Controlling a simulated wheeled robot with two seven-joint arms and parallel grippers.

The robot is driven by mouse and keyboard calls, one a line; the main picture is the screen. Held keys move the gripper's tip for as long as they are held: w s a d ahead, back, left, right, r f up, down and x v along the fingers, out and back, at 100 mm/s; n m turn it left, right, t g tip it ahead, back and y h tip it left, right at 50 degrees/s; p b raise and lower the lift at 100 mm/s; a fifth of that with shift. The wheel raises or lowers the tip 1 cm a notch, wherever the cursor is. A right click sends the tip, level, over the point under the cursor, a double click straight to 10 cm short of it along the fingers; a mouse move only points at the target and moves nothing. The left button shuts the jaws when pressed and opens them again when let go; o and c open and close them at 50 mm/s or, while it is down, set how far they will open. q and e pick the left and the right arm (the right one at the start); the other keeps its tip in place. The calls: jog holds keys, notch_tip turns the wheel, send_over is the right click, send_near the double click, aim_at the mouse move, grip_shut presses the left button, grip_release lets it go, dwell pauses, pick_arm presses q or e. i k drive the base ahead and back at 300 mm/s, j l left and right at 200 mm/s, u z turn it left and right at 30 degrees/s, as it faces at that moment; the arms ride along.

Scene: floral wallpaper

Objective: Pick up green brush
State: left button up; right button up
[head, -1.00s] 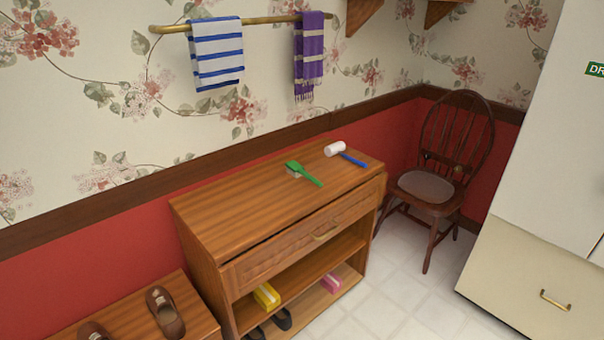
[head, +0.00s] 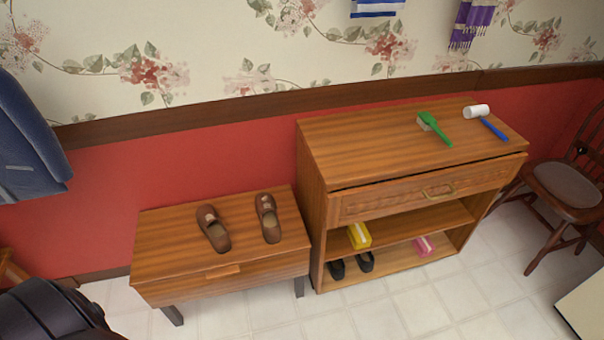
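The green brush (head: 435,128) lies on top of the wooden cabinet, near its right half, with its bristle head toward the wall and its handle pointing toward the front right. A white-headed tool with a blue handle (head: 486,118) lies just to its right, apart from it. Neither of my grippers shows in the head view.
The cabinet (head: 370,140) has a drawer with a handle and open shelves holding a yellow box (head: 359,235), a pink box (head: 424,246) and dark shoes. A low bench (head: 160,235) with brown shoes (head: 213,229) stands left of it. A chair (head: 565,185) stands at right. Tiled floor in front is clear.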

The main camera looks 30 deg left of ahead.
aim_at(425, 120)
jog(key=i+l, duration=0.2)
jog(key=i, duration=0.15)
jog(key=i+l+z, duration=0.15)
jog(key=i+l, duration=0.25)
jog(key=i, duration=0.35)
